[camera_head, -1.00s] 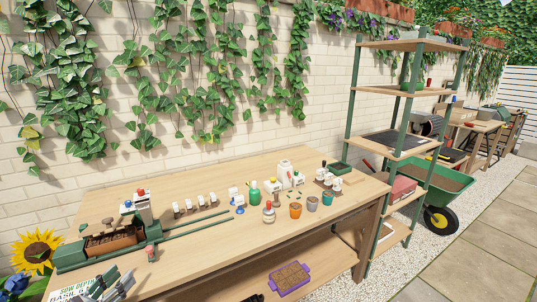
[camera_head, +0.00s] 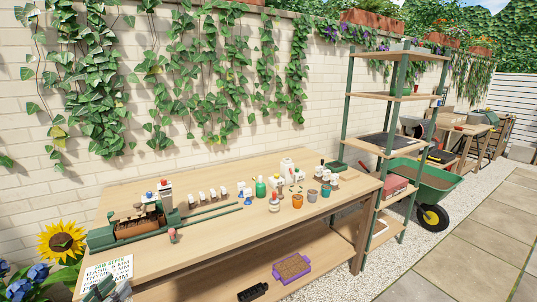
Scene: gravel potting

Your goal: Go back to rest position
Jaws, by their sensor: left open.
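My left gripper (camera_head: 108,292) is at the bottom left edge of the head view, partly cut off by the frame. It is open, with nothing seen between its fingers. It is in front of the wooden workbench (camera_head: 225,240), close to a white sign with green and black lettering (camera_head: 107,272). My right gripper is not in view.
On the bench are a green-framed device with a brown trough (camera_head: 140,226), a green bottle (camera_head: 260,187), an orange pot (camera_head: 297,201) and several small items. A purple tray (camera_head: 291,268) lies on the lower shelf. A shelf rack (camera_head: 396,97) and wheelbarrow (camera_head: 436,184) stand right.

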